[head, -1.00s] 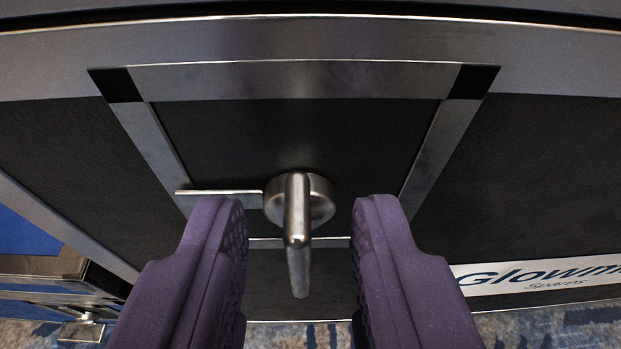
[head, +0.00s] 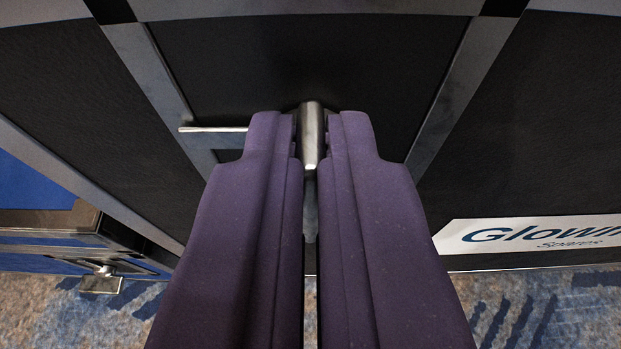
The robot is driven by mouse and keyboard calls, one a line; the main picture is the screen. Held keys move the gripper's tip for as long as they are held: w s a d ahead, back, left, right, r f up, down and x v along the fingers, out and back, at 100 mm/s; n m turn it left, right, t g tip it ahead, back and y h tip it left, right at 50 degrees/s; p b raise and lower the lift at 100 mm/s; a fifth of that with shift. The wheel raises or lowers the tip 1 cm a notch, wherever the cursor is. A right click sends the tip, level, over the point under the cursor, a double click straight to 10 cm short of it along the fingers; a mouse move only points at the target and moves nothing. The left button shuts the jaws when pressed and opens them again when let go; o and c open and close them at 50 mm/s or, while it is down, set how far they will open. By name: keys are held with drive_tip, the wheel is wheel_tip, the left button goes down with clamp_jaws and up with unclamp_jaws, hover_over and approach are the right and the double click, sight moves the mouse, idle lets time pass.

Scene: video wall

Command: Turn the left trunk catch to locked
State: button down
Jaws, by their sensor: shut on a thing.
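The trunk catch (head: 312,130) is a metal lever on the black front panel of the trunk (head: 310,60). Its lever points down the picture, toward me, between my fingers. A thin flat metal bar (head: 212,129) sticks out to the left of the catch. My gripper (head: 312,145) has two purple fingers, shut on the lever from left and right. The fingers hide the round base of the catch and most of the lever's sides. Whether this is the left catch cannot be told from this view alone.
Metal strips frame the panel. A white label reading "Glown" and "Spares" (head: 540,240) is on the right. At the lower left is a blue case (head: 35,185) with its own metal catch (head: 101,280). Patterned carpet (head: 540,310) lies below.

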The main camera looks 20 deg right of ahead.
drive_tip(key=shift+d, duration=0.1)
drive_tip(key=shift+s+d+f+m+t+y, duration=0.1)
drive_tip(key=shift+d+f+m+t+y, duration=0.15)
drive_tip(key=shift+m+t+y, duration=1)
drive_tip(key=shift+w+d+f+m+t+y, duration=0.15)
drive_tip(key=shift+d+m+y, duration=0.3)
drive_tip(key=shift+m, duration=1.85)
drive_tip(key=shift+s+d+f+m+t+y, duration=0.2)
drive_tip(key=shift+m+t+y, duration=0.55)
drive_tip(key=shift+m, duration=1)
drive_tip(key=c, duration=1.3)
unclamp_jaws()
drive_tip(key=shift+w+a+f, duration=0.1)
drive_tip(key=shift+w, duration=0.1)
drive_tip(key=shift+o, duration=0.2)
drive_tip(key=shift+s, duration=0.1)
